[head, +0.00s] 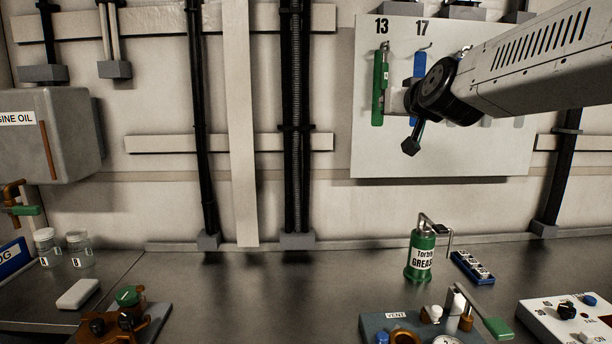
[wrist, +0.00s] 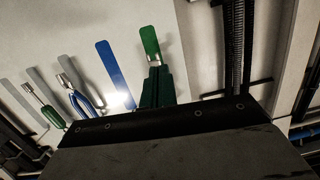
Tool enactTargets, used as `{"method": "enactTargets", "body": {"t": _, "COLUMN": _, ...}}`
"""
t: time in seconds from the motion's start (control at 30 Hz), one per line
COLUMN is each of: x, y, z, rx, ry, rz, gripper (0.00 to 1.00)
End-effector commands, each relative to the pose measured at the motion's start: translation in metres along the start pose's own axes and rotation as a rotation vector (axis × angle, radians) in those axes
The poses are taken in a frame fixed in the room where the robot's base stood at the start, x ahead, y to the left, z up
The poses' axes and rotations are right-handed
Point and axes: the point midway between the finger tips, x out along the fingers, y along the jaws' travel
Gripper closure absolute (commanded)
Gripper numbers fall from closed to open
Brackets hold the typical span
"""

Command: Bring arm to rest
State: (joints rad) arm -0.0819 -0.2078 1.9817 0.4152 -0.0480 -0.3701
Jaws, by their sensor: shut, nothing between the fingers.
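My arm reaches in from the upper right of the head view, in front of the white tool board (head: 450,165). My gripper (head: 410,147) is at the arm's end, before the lower left part of the board, with its dark fingers pointing down and to the left. The arm hides part of the board.
The board carries a green strip (head: 379,88) under 13 and a blue strip (head: 419,66) under 17. Pliers (wrist: 77,97) show in the wrist view. Below, a grease can (head: 421,255) and a valve block (head: 385,325) stand on the bench. The bench's middle is clear.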

Motion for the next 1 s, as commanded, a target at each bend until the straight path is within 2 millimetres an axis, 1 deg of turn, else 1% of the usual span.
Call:
{"method": "enactTargets", "body": {"t": 0.03, "x": -0.003, "y": -0.005, "z": 0.029, "rx": 0.006, "ry": -0.096, "rz": -0.027, "gripper": 1.00}}
{"method": "enactTargets", "body": {"t": 0.07, "x": -0.008, "y": -0.007, "z": 0.049, "rx": 0.009, "ry": -0.166, "rz": -0.039, "gripper": 1.00}}
{"method": "enactTargets", "body": {"t": 0.1, "x": -0.021, "y": -0.010, "z": 0.076, "rx": 0.013, "ry": -0.264, "rz": -0.055, "gripper": 1.00}}
{"method": "enactTargets", "body": {"t": 0.17, "x": -0.045, "y": -0.012, "z": 0.115, "rx": 0.019, "ry": -0.412, "rz": -0.075, "gripper": 1.00}}
{"method": "enactTargets", "body": {"t": 0.2, "x": -0.064, "y": -0.012, "z": 0.140, "rx": 0.021, "ry": -0.507, "rz": -0.083, "gripper": 1.00}}
{"method": "enactTargets", "body": {"t": 0.27, "x": -0.096, "y": -0.010, "z": 0.174, "rx": 0.024, "ry": -0.644, "rz": -0.085, "gripper": 1.00}}
{"method": "enactTargets", "body": {"t": 0.3, "x": -0.119, "y": -0.008, "z": 0.195, "rx": 0.025, "ry": -0.732, "rz": -0.082, "gripper": 1.00}}
{"method": "enactTargets", "body": {"t": 0.37, "x": -0.155, "y": -0.004, "z": 0.224, "rx": 0.027, "ry": -0.859, "rz": -0.070, "gripper": 1.00}}
{"method": "enactTargets", "body": {"t": 0.4, "x": -0.180, "y": 0.000, "z": 0.242, "rx": 0.028, "ry": -0.939, "rz": -0.058, "gripper": 1.00}}
{"method": "enactTargets", "body": {"t": 0.47, "x": -0.218, "y": 0.006, "z": 0.267, "rx": 0.027, "ry": -1.056, "rz": -0.035, "gripper": 1.00}}
{"method": "enactTargets", "body": {"t": 0.5, "x": -0.243, "y": 0.011, "z": 0.282, "rx": 0.024, "ry": -1.126, "rz": -0.017, "gripper": 1.00}}
{"method": "enactTargets", "body": {"t": 0.57, "x": -0.279, "y": 0.017, "z": 0.301, "rx": 0.022, "ry": -1.219, "rz": 0.012, "gripper": 1.00}}
{"method": "enactTargets", "body": {"t": 0.6, "x": -0.300, "y": 0.021, "z": 0.312, "rx": 0.020, "ry": -1.271, "rz": 0.031, "gripper": 1.00}}
{"method": "enactTargets", "body": {"t": 0.63, "x": -0.315, "y": 0.025, "z": 0.319, "rx": 0.018, "ry": -1.302, "rz": 0.045, "gripper": 1.00}}
{"method": "enactTargets", "body": {"t": 0.7, "x": -0.339, "y": 0.029, "z": 0.331, "rx": 0.010, "ry": -1.339, "rz": 0.066, "gripper": 1.00}}
{"method": "enactTargets", "body": {"t": 0.8, "x": -0.350, "y": 0.033, "z": 0.335, "rx": 0.007, "ry": -1.322, "rz": 0.075, "gripper": 1.00}}
{"method": "enactTargets", "body": {"t": 1.0, "x": -0.352, "y": 0.034, "z": 0.330, "rx": 0.013, "ry": -1.296, "rz": 0.079, "gripper": 1.00}}
